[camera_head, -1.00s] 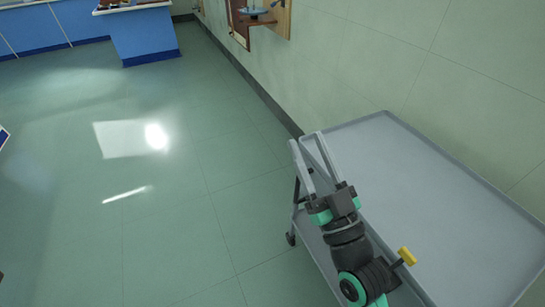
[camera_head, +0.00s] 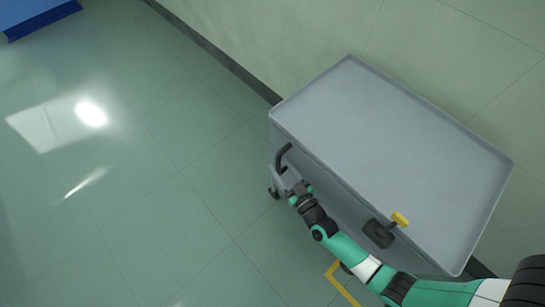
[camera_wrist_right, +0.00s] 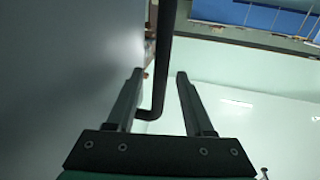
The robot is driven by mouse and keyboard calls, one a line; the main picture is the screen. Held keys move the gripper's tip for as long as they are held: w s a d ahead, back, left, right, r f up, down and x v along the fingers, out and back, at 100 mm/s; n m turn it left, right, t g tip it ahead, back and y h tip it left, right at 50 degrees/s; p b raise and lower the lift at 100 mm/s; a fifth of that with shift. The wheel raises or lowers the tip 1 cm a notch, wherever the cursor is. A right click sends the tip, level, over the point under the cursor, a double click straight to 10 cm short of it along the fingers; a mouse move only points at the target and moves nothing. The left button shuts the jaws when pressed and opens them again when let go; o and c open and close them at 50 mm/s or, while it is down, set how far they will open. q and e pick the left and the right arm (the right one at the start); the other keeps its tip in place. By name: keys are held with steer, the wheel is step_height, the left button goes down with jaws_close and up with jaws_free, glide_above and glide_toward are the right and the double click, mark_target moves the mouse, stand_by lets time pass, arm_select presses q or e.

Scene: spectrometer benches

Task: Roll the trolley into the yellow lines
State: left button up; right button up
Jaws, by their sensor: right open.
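The trolley (camera_head: 390,130) is grey with a rimmed flat top and stands beside the wall. A dark bent handle (camera_head: 283,154) sticks out at its left end and also shows as a dark bar in the right wrist view (camera_wrist_right: 162,60). My right gripper (camera_head: 279,178) is open at this handle. In the right wrist view its two fingers (camera_wrist_right: 160,75) stand on either side of the bar, with gaps showing. A yellow line corner (camera_head: 340,284) lies on the floor, partly hidden by my right arm and the trolley. My left gripper is not in view.
The wall (camera_head: 300,40) runs along the trolley's far side. The green floor (camera_head: 150,190) on the left is clear. A blue bench (camera_head: 40,15) stands far left.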

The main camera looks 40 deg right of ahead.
steer(key=b+x, duration=0.1)
steer(key=x, duration=0.3)
steer(key=shift+w+d, duration=0.1)
steer(key=shift+w, duration=0.2)
steer(key=shift+c, duration=0.3)
jaws_close()
stand_by(0.9)
